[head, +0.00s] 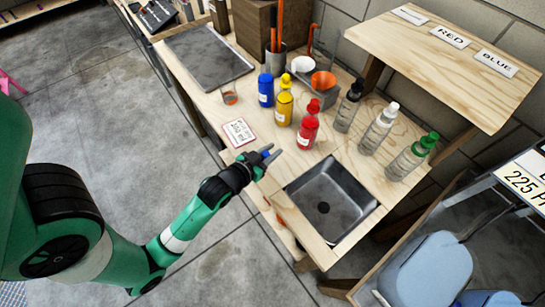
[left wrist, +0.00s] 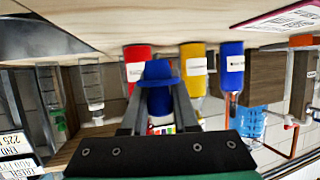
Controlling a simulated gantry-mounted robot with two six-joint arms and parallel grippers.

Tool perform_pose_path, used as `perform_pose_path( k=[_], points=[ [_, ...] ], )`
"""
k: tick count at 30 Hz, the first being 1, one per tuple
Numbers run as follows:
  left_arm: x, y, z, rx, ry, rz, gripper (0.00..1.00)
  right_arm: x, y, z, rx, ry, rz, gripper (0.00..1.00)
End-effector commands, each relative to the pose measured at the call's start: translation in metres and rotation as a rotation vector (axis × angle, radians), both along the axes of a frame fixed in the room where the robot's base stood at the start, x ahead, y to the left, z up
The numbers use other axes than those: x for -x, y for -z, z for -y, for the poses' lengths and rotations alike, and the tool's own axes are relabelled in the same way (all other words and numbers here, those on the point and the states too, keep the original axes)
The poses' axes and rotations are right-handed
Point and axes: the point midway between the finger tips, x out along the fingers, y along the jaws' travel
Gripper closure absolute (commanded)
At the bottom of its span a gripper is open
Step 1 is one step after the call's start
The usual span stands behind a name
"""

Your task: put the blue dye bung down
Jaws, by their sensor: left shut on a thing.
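My left gripper (head: 268,156) is shut on the blue dye bung (left wrist: 158,73), with the bung between the fingertips. In the head view the bung shows as a small blue patch between the fingers. The gripper is over the front edge of the wooden bench, near the sink and the paper card. The blue dye bottle (head: 266,90) stands upright on the bench beyond it; no bung stands out on its top. The yellow bottle (head: 284,106) and the red bottle (head: 308,127) stand to its right with bungs in their own colours. My right gripper is not in view.
A card marked 250 ml (head: 239,132) lies at the bench's front edge, near a small glass (head: 229,97) with orange liquid. The steel sink (head: 308,187) is right of the gripper. Clear bottles (head: 378,130) stand at right. Bare bench top (head: 265,122) lies between card and red bottle.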

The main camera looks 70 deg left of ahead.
Motion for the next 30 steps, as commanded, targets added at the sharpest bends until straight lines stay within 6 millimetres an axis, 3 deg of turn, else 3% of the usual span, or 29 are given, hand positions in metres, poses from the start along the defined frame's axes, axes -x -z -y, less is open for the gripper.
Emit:
perform_pose_path(
  k=[8,17,18,23,30],
  points=[
    [-0.004,0.042,-0.006,0.001,-0.001,-0.002,1.0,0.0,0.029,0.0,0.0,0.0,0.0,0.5],
    [-0.004,0.041,-0.006,0.001,-0.001,-0.002,1.0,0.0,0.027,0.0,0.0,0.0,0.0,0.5],
    [-0.004,0.042,-0.006,0.001,-0.001,-0.002,0.71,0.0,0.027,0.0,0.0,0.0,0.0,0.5],
    [-0.004,0.041,-0.006,0.001,-0.001,-0.002,0.42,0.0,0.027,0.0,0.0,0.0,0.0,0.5],
    [-0.004,0.041,-0.006,0.0,-0.001,-0.001,0.42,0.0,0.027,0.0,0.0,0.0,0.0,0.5]
  ],
)
